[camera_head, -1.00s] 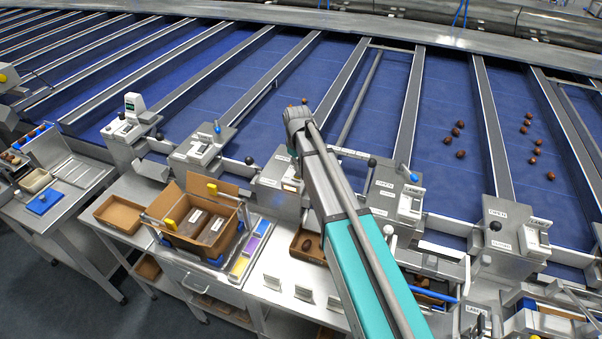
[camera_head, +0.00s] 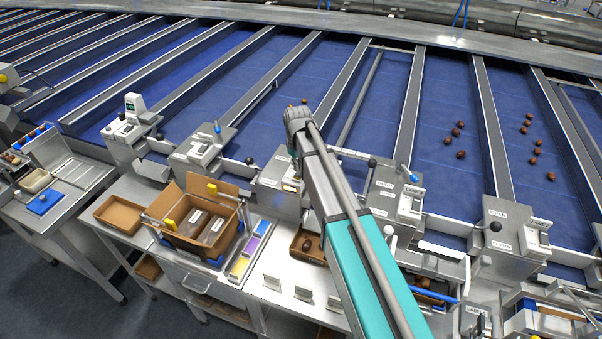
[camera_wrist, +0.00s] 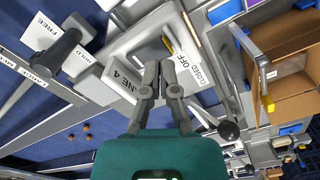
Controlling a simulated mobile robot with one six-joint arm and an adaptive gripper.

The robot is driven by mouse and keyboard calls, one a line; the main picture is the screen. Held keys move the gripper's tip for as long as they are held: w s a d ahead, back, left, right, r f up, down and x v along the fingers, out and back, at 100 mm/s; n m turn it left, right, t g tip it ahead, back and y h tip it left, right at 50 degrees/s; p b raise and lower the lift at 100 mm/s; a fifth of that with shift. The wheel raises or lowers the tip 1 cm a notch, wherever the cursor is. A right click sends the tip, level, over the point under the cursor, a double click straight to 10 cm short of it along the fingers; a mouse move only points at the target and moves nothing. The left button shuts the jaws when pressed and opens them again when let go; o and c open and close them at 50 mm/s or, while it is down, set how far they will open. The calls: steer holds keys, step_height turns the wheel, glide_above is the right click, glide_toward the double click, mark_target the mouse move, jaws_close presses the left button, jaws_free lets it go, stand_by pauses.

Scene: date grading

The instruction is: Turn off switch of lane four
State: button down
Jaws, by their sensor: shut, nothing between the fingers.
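In the wrist view, a pale housing (camera_wrist: 128,50) carries a "LANE 4" label (camera_wrist: 121,84) and an "OFF" label (camera_wrist: 181,65). A small yellowish piece (camera_wrist: 167,44) shows in its recess, but I cannot tell the switch's position. My gripper (camera_wrist: 159,68) is shut and empty, its fingertips at the housing between the two labels. I cannot tell whether they touch the switch. In the head view the lane four station (camera_head: 278,196) stands just left of my arm, and my fingers are hidden behind the arm.
A dark lever (camera_wrist: 60,55) near "FREE" and "HOLD" labels lies left of the gripper in the wrist view. A black ball knob (camera_wrist: 228,130) is at lower right. An open cardboard box (camera_head: 190,246) stands left of my arm. Brown dates (camera_head: 461,154) lie on the blue belts.

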mark_target(299, 176)
steer(key=shift+f+b, duration=1.45)
stand_by(1.4)
steer(key=shift+r, duration=0.1)
steer(key=shift+r+p, duration=3.45)
steer(key=shift+p, duration=0.1)
steer(key=shift+s+d+f, duration=0.2)
steer(key=shift+f, duration=0.05)
steer(key=s+d+f+m+b, duration=0.3)
steer(key=s+d+f+b, duration=0.4)
steer(key=s, duration=0.4)
steer(key=s+d+f+m+b, duration=0.4)
steer(key=s+d+f+b, duration=0.2)
steer(key=s, duration=0.5)
steer(key=d+b, duration=0.1)
steer(key=d, duration=0.1)
steer(key=shift+d+f+m, duration=0.3)
steer(key=shift+f, duration=0.1)
